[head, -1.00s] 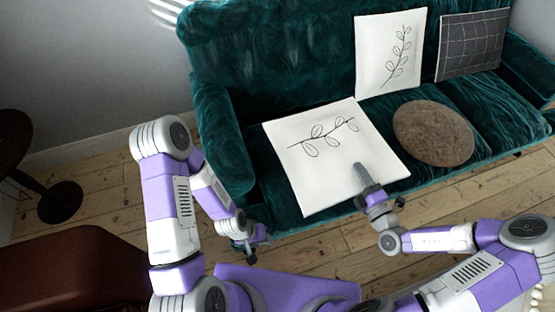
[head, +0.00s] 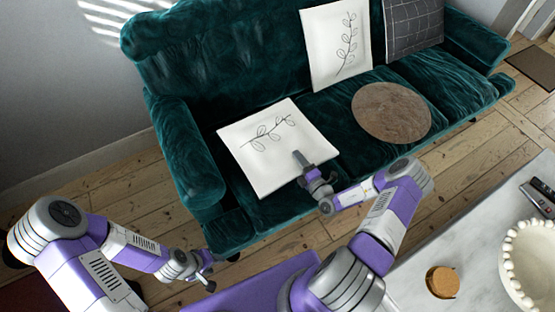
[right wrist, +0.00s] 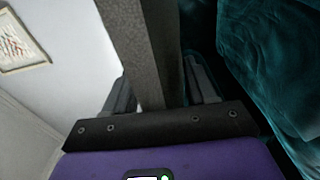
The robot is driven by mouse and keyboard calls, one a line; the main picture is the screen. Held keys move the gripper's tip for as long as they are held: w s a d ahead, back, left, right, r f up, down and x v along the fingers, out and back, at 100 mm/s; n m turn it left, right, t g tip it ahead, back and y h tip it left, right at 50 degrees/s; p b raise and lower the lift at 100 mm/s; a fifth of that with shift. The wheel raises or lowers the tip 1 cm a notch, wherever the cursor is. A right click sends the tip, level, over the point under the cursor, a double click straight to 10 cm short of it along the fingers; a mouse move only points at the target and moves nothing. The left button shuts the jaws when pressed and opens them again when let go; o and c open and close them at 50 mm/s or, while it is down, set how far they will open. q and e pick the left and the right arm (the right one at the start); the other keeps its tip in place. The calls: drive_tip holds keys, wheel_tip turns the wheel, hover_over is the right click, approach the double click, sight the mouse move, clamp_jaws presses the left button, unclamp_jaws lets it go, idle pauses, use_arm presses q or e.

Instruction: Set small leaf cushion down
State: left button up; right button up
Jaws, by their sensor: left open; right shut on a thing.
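The small leaf cushion (head: 255,165) is white with a dark leaf sprig and hangs over the left seat of the green sofa (head: 240,60). My right gripper (head: 303,163) is shut on its near right edge. In the right wrist view the shaded cushion edge (right wrist: 150,50) runs between the fingers (right wrist: 160,92). I cannot tell whether the cushion touches the seat. A second leaf cushion (head: 325,65) leans upright on the backrest. My left gripper (head: 205,277) is open and empty, low in front of the sofa's left end.
A round brown cushion (head: 391,112) lies on the seat to the right, and a dark checked cushion (head: 415,25) leans behind it. A pale marble table (head: 480,235) at lower right holds a beaded white bowl (head: 535,262), cork coasters (head: 442,282) and remotes (head: 540,195).

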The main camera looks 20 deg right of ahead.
drive_tip(key=shift+m+h, duration=0.4)
drive_tip(key=shift+h, duration=0.2)
drive_tip(key=f+b, duration=0.1)
drive_tip(key=f, duration=0.2)
drive_tip(key=d+f+b, duration=0.1)
drive_tip(key=f, duration=0.2)
drive_tip(key=d+f, duration=0.1)
drive_tip(key=f, duration=0.2)
drive_tip(key=shift+s+d+f+b, duration=0.1)
drive_tip(key=shift+s+f+b, duration=0.15)
drive_tip(key=shift+s+b, duration=0.15)
drive_tip(key=shift+f+b, duration=1)
drive_tip(key=shift+f, duration=1.1)
drive_tip(key=o, duration=1.2)
